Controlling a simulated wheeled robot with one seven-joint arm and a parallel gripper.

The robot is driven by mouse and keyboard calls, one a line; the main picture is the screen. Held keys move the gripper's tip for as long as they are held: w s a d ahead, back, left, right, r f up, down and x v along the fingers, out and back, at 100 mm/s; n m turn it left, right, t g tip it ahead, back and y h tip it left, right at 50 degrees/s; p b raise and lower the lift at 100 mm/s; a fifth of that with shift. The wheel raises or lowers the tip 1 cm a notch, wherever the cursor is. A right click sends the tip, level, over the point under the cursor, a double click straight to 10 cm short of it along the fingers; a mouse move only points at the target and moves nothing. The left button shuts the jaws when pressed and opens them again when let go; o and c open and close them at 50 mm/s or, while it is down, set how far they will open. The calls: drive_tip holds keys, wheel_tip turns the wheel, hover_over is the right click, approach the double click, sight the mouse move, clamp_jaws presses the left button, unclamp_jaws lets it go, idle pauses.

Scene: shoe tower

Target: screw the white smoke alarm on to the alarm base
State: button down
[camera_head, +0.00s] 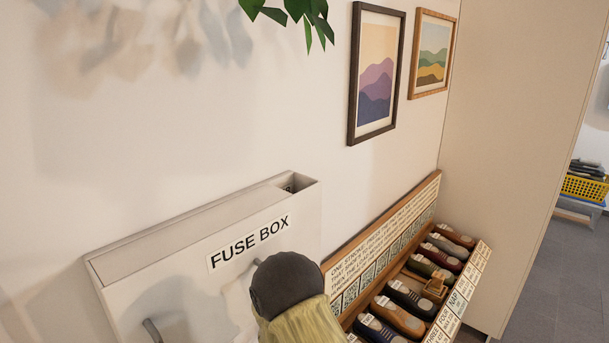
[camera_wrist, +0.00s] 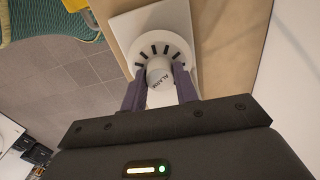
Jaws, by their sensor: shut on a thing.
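The white smoke alarm (camera_wrist: 164,40) shows in the wrist view as a round white disc with a ring of dark slots. A smaller round part marked ALARM stands at its middle, towards me. My gripper (camera_wrist: 159,73) has its two purple-grey fingers on either side of this middle part and is shut on it. A white square plate (camera_wrist: 124,26) lies behind the alarm. The alarm hides much of this plate, and I cannot tell whether the two touch. I cannot make out the alarm base itself. Neither my gripper nor the alarm shows in the head view.
The white plate lies on a tan panel (camera_wrist: 227,30). A grey tiled floor (camera_wrist: 70,65) and a teal patterned thing show at left. In the head view, a fuse box (camera_head: 190,270) and a wooden shoe rack (camera_head: 385,208) stand along the wall. Two framed pictures hang above.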

drive_tip(key=shift+s+f, duration=0.25)
drive_tip(key=shift+f, duration=0.1)
drive_tip(key=m+p, duration=0.1)
drive_tip(key=m, duration=0.5)
drive_tip(key=shift+p, duration=0.3)
idle(0.3)
drive_tip(key=c, duration=1)
unclamp_jaws()
drive_tip(key=shift+f, duration=0.1)
drive_tip(key=shift+w+r+p, duration=0.15)
drive_tip(key=shift+r+p, duration=1.75)
drive_tip(key=shift+r, duration=0.5)
drive_tip(key=shift+w+r+p, duration=0.1)
drive_tip(key=shift+r+p, duration=1.8)
drive_tip(key=shift+r, duration=0.45)
